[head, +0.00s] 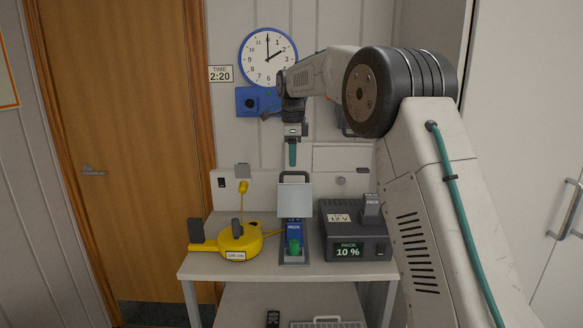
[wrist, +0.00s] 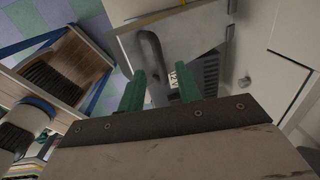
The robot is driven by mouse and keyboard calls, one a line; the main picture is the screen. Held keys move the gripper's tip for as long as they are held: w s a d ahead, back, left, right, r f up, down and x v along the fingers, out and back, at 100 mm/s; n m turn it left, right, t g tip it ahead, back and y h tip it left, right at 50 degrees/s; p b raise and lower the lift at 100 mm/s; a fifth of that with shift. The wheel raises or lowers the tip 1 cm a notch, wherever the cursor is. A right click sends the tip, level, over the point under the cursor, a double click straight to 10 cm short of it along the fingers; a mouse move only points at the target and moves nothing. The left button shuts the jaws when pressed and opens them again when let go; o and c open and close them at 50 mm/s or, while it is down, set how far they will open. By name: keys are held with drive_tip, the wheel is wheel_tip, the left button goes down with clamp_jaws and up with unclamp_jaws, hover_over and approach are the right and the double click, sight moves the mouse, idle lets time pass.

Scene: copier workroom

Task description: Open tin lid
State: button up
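My gripper (head: 292,164) hangs with its green fingers pointing down, above the middle of the small table in the head view. In the wrist view my gripper (wrist: 160,75) has its two fingers apart, with nothing visible between them. Nothing is clearly marked as a tin. Below the gripper stands a dark holder (head: 295,262) with a pale grey flat panel (head: 294,200), a dark loop handle (head: 295,175) and a blue pack (head: 294,227). I cannot tell whether the panel is the lid. The loop handle also shows in the wrist view (wrist: 150,48), beyond the fingers.
A yellow round device (head: 238,243) sits left on the white table (head: 215,272). A dark 12 V charger (head: 350,250), reading 10 %, stands right. A blue clock (head: 268,57) and blue wall box (head: 250,102) are behind. A lower shelf (head: 245,305) holds small items.

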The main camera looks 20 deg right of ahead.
drive_tip(key=shift+s+r, duration=0.1)
drive_tip(key=shift+r, duration=1.35)
